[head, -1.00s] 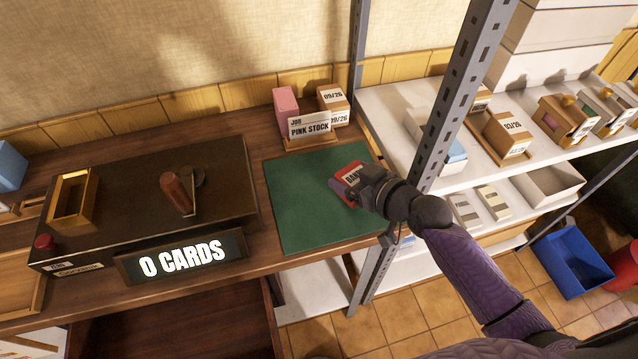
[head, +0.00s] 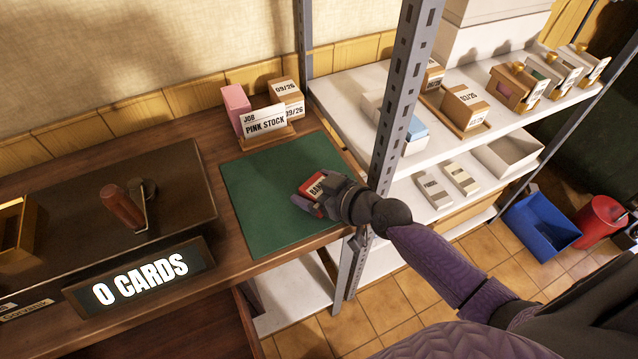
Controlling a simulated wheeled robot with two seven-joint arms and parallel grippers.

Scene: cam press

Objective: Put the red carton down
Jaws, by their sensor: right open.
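The red carton (head: 316,184), with a white label on its top, is on the green mat (head: 262,222) near the mat's right side. My right gripper (head: 312,200) is at the carton, its jaws open around or beside it; the wrist hides part of the carton. I cannot tell whether a finger touches it. My left gripper is not in view.
A job stand with a "PINK STOCK" card (head: 265,122) is behind the mat. The press with a "0 CARDS" display (head: 140,278) stands at left. A grey shelf post (head: 402,100) rises close to my right arm. Shelves at right hold cartons (head: 464,105).

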